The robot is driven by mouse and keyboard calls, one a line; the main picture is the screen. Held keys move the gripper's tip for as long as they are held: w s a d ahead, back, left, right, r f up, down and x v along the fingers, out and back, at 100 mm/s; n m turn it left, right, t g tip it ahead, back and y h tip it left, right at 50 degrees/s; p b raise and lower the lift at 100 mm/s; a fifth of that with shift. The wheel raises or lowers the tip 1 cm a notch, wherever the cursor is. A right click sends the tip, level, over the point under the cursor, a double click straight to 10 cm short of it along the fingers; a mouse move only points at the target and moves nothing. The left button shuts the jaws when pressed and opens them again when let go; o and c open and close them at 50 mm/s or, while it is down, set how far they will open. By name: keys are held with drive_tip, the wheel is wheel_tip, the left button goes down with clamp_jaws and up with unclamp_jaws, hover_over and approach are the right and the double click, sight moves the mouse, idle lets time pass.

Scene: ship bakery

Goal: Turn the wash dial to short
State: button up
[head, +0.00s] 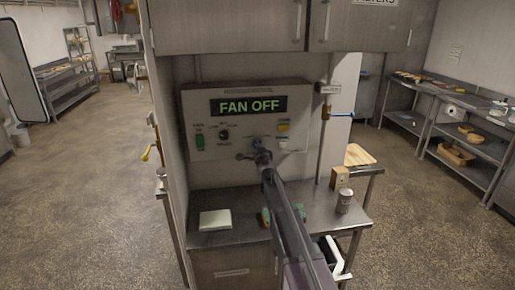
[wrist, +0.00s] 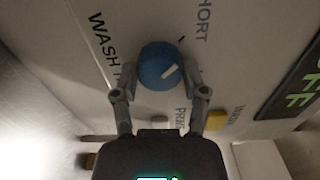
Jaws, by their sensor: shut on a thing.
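The wash dial (wrist: 156,62) is a round blue knob with a white pointer line in the wrist view. The line points right and slightly up. The SHORT label (wrist: 203,19) is above right of the dial, with a small dark tick between them; the pointer is not lined up with that tick. A label starting WASH (wrist: 97,20) is at upper left. My gripper (wrist: 160,74) is shut on the dial, one finger on each side. In the head view my gripper (head: 256,156) is at the lower middle of the control panel (head: 208,150) and mostly hides the dial.
The panel display (head: 248,106) reads FAN OFF. A green switch, a black knob (head: 224,134) and a yellow button (head: 283,127) are near the dial. Below is a metal counter (head: 310,222) with a pale block (head: 215,220) and a can (head: 344,201).

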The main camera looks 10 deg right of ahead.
drive_tip(key=shift+w+n, duration=0.15)
drive_tip(key=shift+n, duration=0.25)
drive_tip(key=o, duration=1.2)
drive_tip(key=shift+c, duration=0.2)
drive_tip(key=shift+s, duration=0.25)
drive_tip(key=s, duration=1.1)
drive_tip(key=shift+s, duration=0.35)
